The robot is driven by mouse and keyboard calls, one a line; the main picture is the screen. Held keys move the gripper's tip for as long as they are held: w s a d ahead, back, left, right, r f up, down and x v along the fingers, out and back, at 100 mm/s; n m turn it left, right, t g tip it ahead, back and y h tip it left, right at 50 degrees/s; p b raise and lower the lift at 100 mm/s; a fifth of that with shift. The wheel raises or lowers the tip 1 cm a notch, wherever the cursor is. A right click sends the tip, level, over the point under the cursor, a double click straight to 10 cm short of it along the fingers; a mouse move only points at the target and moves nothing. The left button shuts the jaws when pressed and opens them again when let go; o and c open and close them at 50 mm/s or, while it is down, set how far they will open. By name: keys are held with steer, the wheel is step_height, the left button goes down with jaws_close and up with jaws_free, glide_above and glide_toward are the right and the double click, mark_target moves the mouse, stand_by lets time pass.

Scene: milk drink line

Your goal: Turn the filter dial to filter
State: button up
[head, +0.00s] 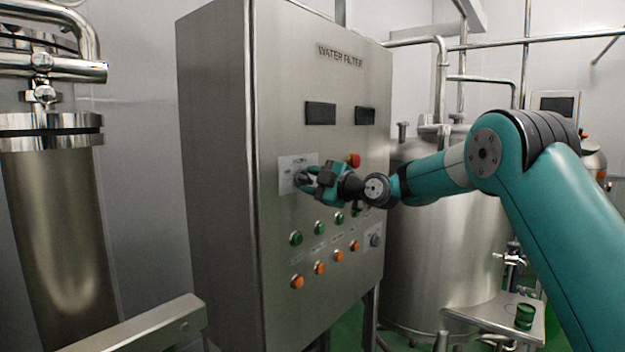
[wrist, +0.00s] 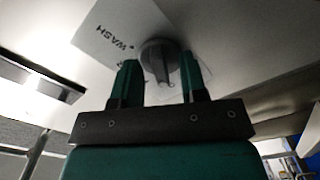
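The filter dial (wrist: 160,56) is a round grey knob with a raised grip, on a pale label plate (wrist: 118,36) that reads "WASH" upside down in the wrist view. In the head view the plate (head: 286,163) is on the cabinet front and my gripper partly hides the dial. My gripper (wrist: 162,75) is open, with one green finger on each side of the dial. I see no clear grip on the knob, and contact cannot be told. In the head view my gripper (head: 303,176) is right at the plate.
The steel cabinet (head: 215,120) is marked "WATER FILTER". A red button (head: 354,160) is just right of my gripper. Green buttons (head: 296,238) and orange buttons (head: 297,282) are below. A steel tank (head: 440,260) stands behind my arm.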

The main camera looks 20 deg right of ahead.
steer(key=shift+c, duration=0.4)
jaws_close()
steer(key=shift+f+m+b, duration=0.15)
steer(key=shift+m+b, duration=0.15)
steer(key=shift+b, duration=0.2)
steer(key=shift+f+m+b, duration=0.1)
steer(key=shift+m+b, duration=0.5)
steer(key=shift+b, duration=0.15)
steer(key=shift+m+b, duration=1.2)
steer(key=m+b, duration=0.1)
steer(key=m, duration=0.2)
steer(key=shift+m+b, duration=0.3)
steer(key=shift+b, duration=0.05)
steer(key=shift+m+b, duration=0.35)
steer(key=shift+m, duration=1.55)
